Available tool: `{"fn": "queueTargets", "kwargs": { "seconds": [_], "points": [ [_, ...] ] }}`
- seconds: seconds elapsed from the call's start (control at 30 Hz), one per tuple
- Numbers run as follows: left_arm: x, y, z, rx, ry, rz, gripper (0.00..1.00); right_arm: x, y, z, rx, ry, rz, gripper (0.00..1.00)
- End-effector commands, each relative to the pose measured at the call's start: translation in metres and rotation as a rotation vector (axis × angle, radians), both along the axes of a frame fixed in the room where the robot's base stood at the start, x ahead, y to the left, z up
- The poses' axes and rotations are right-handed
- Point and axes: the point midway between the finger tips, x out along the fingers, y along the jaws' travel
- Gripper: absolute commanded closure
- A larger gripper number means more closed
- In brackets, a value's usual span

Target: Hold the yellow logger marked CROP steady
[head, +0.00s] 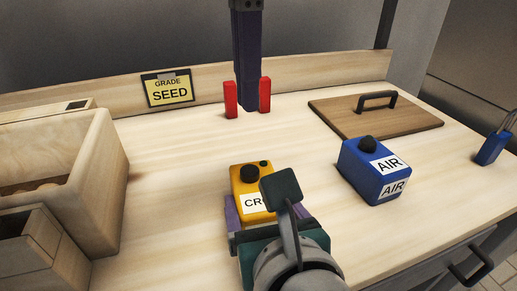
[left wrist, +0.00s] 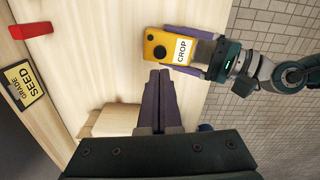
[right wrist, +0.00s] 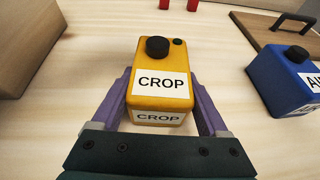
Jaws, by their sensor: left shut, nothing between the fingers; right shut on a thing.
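The yellow logger marked CROP (head: 250,180) is upright at the front middle of the table, black knob on top. My right gripper (right wrist: 158,105) has a purple finger on each side of it, shut on its body. In the head view my right wrist hides its lower right part. It also shows in the left wrist view (left wrist: 167,46), with the right gripper around it. I cannot tell whether its base touches the table. My left gripper (head: 247,105) hangs pointing down farther back, purple fingers shut and empty, apart from the logger. Its shut fingers fill the middle of the left wrist view (left wrist: 160,75).
Two red posts (head: 230,100) appear either side of the left fingertips. A blue AIR box (head: 365,180) stands right of the logger. A wooden board with handle (head: 345,122), a blue padlock (head: 490,150), a SEED sign (head: 169,90) and a wooden crate (head: 100,190) are around.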

Motion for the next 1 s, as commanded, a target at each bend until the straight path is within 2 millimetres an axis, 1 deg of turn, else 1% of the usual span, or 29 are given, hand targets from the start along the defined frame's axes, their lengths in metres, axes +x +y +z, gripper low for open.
{"fn": "queueTargets", "kwargs": {
  "seconds": [0.07,0.17,0.27,0.33,0.37,0.4,0.47,0.5,0.57,0.6,0.67,0.7,0.77,0.8,0.87,0.9,0.97,1.0],
  "points": [
    [0.000,-0.004,-0.001,-0.020,-0.001,-0.004,1.00,0.000,0.000,0.000,-0.001,0.001,0.000,0.83],
    [-0.002,-0.021,-0.003,-0.108,0.002,-0.020,1.00,0.000,0.000,0.000,0.000,0.001,0.000,0.83],
    [-0.007,-0.057,-0.001,-0.289,0.004,-0.043,1.00,0.000,0.000,0.000,0.000,0.001,0.000,0.83],
    [-0.012,-0.089,0.008,-0.467,0.009,-0.049,1.00,0.000,0.000,0.000,0.000,0.001,0.000,0.83],
    [-0.015,-0.103,0.014,-0.553,0.014,-0.047,1.00,0.000,0.000,0.000,0.000,0.001,0.000,0.83],
    [-0.018,-0.122,0.025,-0.671,0.019,-0.037,1.00,0.000,0.000,0.000,0.000,0.001,0.000,0.83],
    [-0.022,-0.147,0.047,-0.851,0.030,-0.009,1.00,0.000,0.000,0.000,-0.001,0.001,0.000,0.83],
    [-0.023,-0.160,0.064,-0.972,0.041,0.020,1.00,0.000,0.000,0.000,-0.001,0.001,0.000,0.83],
    [-0.023,-0.175,0.093,-1.154,0.058,0.082,1.00,0.000,0.000,0.000,-0.001,0.001,-0.001,0.83],
    [-0.021,-0.181,0.114,-1.275,0.073,0.136,1.00,0.000,0.000,0.000,-0.001,0.001,-0.001,0.83],
    [-0.015,-0.184,0.144,-1.443,0.097,0.233,1.00,0.000,0.000,0.000,-0.001,0.001,-0.001,0.83],
    [-0.009,-0.182,0.164,-1.550,0.117,0.309,1.00,0.000,0.000,0.000,-0.001,0.001,-0.001,0.83],
    [0.003,-0.173,0.188,-1.693,0.147,0.439,1.00,0.000,0.000,0.000,-0.001,0.001,-0.001,0.83],
    [0.013,-0.165,0.202,-1.778,0.171,0.536,1.00,0.000,0.000,0.000,-0.001,0.001,-0.001,0.83],
    [0.028,-0.148,0.216,-1.885,0.208,0.698,1.00,0.000,0.000,0.000,-0.001,0.001,-0.001,0.83],
    [0.040,-0.135,0.221,-1.943,0.234,0.815,1.00,0.000,0.000,0.000,-0.001,0.001,-0.001,0.83],
    [0.056,-0.115,0.222,-2.006,0.278,1.002,1.00,0.000,0.000,0.000,-0.001,0.001,-0.001,0.83],
    [0.066,-0.101,0.218,-2.032,0.305,1.133,1.00,0.000,0.000,0.000,-0.001,0.001,-0.001,0.83]
  ]
}}
